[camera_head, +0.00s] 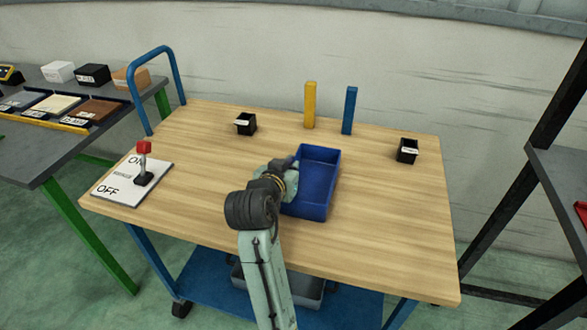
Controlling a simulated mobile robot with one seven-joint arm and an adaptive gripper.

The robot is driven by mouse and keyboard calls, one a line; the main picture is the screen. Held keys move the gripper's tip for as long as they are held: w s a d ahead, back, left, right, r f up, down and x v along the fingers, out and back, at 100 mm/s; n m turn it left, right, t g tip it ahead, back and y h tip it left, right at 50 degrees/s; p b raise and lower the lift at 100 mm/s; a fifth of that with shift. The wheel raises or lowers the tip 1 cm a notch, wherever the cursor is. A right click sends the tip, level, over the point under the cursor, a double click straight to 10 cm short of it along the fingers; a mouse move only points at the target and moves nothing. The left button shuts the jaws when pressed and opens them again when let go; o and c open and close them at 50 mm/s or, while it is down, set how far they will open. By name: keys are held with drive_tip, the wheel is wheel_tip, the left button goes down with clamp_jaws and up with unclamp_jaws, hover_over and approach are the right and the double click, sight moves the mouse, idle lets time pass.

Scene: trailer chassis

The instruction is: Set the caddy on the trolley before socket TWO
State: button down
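The blue caddy (318,172) is an open, rectangular bin on the wooden top of the trolley (390,235), right of centre. It looks empty. My gripper (290,168) is at the caddy's left wall; its fingers are small and partly hidden, so I cannot tell whether they grip the wall. I also cannot tell whether the caddy rests on the wood or is slightly raised. Two small black sockets with white labels stand on the top: a left socket (246,125) behind and left of the caddy, and a right socket (407,152) near the right edge. Their labels are unreadable.
A yellow post (310,105) and a blue post (349,110) stand at the back edge. A red-handled lever (144,165) on an ON/OFF plate is at the left. A grey side table (50,150) holds several boxes. The wood between caddy and right socket is clear.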

drive_tip(key=shift+s+r, duration=0.15)
drive_tip(key=shift+r, duration=0.05)
drive_tip(key=shift+f, duration=0.2)
drive_tip(key=c, duration=1.8)
unclamp_jaws()
